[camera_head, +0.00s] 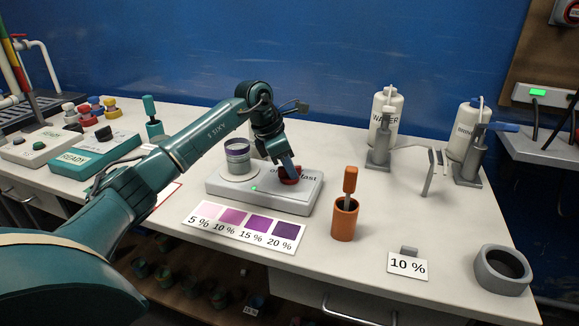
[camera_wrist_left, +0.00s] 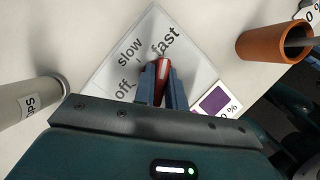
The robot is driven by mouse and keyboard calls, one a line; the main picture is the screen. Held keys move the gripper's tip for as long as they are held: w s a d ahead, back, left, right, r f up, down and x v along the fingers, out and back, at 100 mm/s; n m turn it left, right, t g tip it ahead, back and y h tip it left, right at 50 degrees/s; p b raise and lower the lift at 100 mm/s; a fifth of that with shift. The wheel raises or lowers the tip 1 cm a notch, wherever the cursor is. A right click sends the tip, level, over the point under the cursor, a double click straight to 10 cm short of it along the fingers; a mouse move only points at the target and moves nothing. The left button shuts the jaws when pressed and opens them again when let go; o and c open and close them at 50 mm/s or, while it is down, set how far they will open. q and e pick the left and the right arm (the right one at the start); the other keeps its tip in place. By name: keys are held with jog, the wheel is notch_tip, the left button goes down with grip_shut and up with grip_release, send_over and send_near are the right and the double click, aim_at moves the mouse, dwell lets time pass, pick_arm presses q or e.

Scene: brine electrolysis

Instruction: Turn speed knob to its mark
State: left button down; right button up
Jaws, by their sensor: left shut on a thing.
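The speed knob (camera_head: 289,178) is red and sits at the right end of the white stirrer base (camera_head: 225,191). My left gripper (camera_head: 288,170) comes down on it from above. In the left wrist view, the gripper's two blue-grey fingers (camera_wrist_left: 163,90) are shut on the red knob (camera_wrist_left: 162,70), one on each side. The labels "off", "slow" and "fast" stand around the knob on the white face (camera_wrist_left: 112,72). The fingers hide part of the knob, and I cannot tell exactly where its pointer stands. My right gripper is not in view.
A grey cup (camera_head: 237,160) stands on the stirrer's left part. A purple colour card (camera_head: 243,229) lies in front. An orange pot (camera_head: 344,222) with a handled tool, a "10 %" card (camera_head: 407,267) and a grey ring (camera_head: 502,270) are to the right. Bottles stand behind.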

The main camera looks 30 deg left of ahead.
pick_arm(q)
jog(key=shift+n, duration=0.3)
jog(key=shift+r+n+t+y+p, duration=0.1)
jog(key=shift+n+t+y+p, duration=0.2)
jog(key=shift+n+y+p, duration=0.5)
jog(key=n, duration=0.3)
jog(key=shift+t, duration=0.3)
jog(key=n+y, duration=0.1)
jog(key=n, duration=0.1)
jog(key=shift+n, duration=0.4)
jog(key=n+y, duration=0.1)
jog(key=n, duration=0.1)
jog(key=shift+n, duration=0.4)
jog(key=n+y, duration=0.1)
jog(key=n, duration=0.2)
jog(key=n+y, duration=0.1)
jog(key=n, duration=0.2)
jog(key=shift+g+y, duration=0.4)
jog(key=n+g, duration=0.1)
jog(key=n, duration=0.2)
jog(key=n+g+y, duration=0.1)
jog(key=n, duration=0.3)
